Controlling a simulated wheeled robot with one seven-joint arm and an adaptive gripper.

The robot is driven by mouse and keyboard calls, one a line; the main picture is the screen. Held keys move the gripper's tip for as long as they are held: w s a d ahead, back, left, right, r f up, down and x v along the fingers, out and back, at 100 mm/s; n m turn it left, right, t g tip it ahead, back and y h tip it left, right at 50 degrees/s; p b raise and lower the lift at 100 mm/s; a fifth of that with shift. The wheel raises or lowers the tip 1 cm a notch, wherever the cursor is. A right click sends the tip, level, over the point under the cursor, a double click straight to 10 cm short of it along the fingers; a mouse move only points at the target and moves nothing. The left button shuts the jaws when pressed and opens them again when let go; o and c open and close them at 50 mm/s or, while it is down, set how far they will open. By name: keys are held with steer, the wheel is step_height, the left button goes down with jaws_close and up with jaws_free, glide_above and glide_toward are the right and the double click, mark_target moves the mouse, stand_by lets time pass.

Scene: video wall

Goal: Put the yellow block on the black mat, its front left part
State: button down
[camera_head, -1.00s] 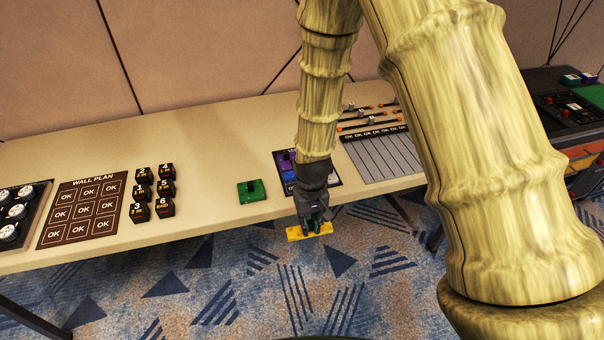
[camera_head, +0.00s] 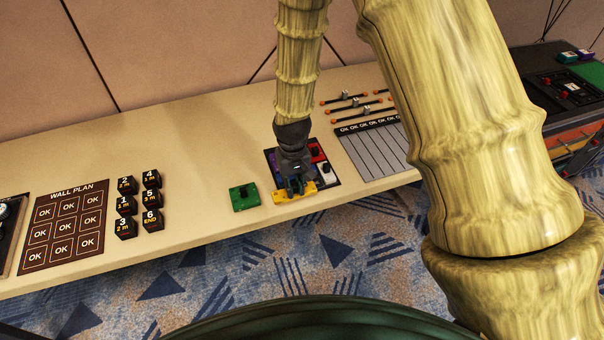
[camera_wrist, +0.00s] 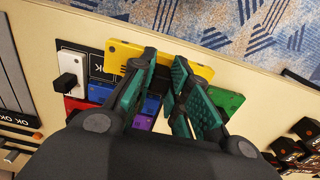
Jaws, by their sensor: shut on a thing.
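My gripper (camera_head: 296,187) is shut on the yellow block (camera_head: 281,197). The block also shows in the wrist view (camera_wrist: 196,68), crossing behind my fingertips (camera_wrist: 160,72), which hide its middle. It is over the front left part of the black mat (camera_head: 328,183), with part of it reaching the mat's front edge. A strip of the mat also shows in the wrist view (camera_wrist: 98,70). I cannot tell whether the block touches the mat or hangs just above it.
On the mat are a white block (camera_head: 323,170), a red block (camera_head: 317,152), and blue (camera_wrist: 151,105) and purple (camera_wrist: 143,123) ones. A green block (camera_head: 243,197) stands on the table just left of the mat. A panel of grey strips (camera_head: 375,153) lies to the right.

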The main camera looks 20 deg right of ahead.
steer(key=w+d, duration=0.1)
steer(key=w+d+p, duration=0.1)
steer(key=w, duration=0.1)
steer(key=w+d, duration=0.2)
steer(key=shift+w+f, duration=0.1)
steer(key=shift+f, duration=0.2)
steer(key=shift+f+p, duration=0.95)
steer(key=shift+f, duration=0.8)
steer(key=shift+f, duration=0.1)
steer(key=c, duration=1.4)
jaws_free()
steer(key=shift+o, duration=0.2)
step_height(320, 180, up, 12)
steer(key=b, duration=0.3)
